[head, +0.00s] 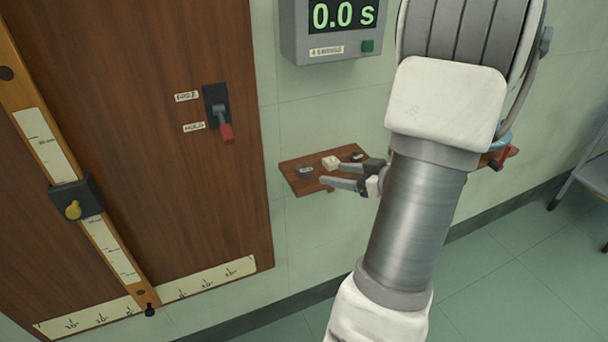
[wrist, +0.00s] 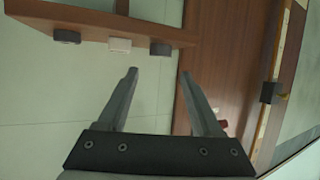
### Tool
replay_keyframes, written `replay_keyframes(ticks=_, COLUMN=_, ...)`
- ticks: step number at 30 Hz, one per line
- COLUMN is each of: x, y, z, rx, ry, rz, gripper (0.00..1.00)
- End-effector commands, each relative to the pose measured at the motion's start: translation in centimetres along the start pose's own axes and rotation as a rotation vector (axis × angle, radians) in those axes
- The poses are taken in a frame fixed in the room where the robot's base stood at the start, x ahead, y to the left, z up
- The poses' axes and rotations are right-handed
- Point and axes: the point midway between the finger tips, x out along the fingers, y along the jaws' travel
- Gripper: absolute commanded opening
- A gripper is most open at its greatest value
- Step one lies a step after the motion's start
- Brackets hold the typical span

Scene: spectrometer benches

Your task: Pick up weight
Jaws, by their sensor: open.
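Three small pieces sit in a row on a small wooden shelf (head: 296,186). They are a dark grey one with a pale label (head: 306,171), a white block (head: 331,162) and a dark one (head: 357,156). In the wrist view, which looks upside down, the grey piece (wrist: 160,48), the white block (wrist: 119,44) and the other dark piece (wrist: 67,36) line the shelf. My gripper (head: 332,174) is open and empty at the shelf's front. Its fingertips in the wrist view (wrist: 158,73) point towards the grey piece, apart from it.
A wooden wall board (head: 140,130) with a red-handled switch (head: 219,115) and a sliding black block (head: 76,198) stands at left. A timer (head: 333,28) reading 0.0 s hangs above the shelf. My arm hides the shelf's right part. Clear wall lies between board and shelf.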

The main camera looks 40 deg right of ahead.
Motion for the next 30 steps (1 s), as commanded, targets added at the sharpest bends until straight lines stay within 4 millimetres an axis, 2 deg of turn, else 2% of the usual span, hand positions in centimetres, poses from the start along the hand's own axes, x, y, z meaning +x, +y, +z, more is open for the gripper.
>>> replay_keyframes(ticks=1, x=1.3, y=-0.1, z=0.3, rx=-0.002, ry=0.0, rz=-0.004, gripper=0.67)
replay_keyframes(ticks=6, x=4.0, y=0.0, z=0.2, rx=-0.002, ry=-0.001, rz=-0.002, gripper=0.67)
replay_keyframes(ticks=14, x=5.5, y=0.0, z=0.1, rx=-0.002, ry=0.0, rz=0.0, gripper=0.67)
replay_keyframes(ticks=24, x=10.0, y=-0.1, z=0.0, rx=-0.001, ry=-0.001, rz=0.0, gripper=0.67)
replay_keyframes(ticks=30, x=10.1, y=-0.1, z=-0.1, rx=-0.001, ry=-0.001, rz=0.001, gripper=0.67)
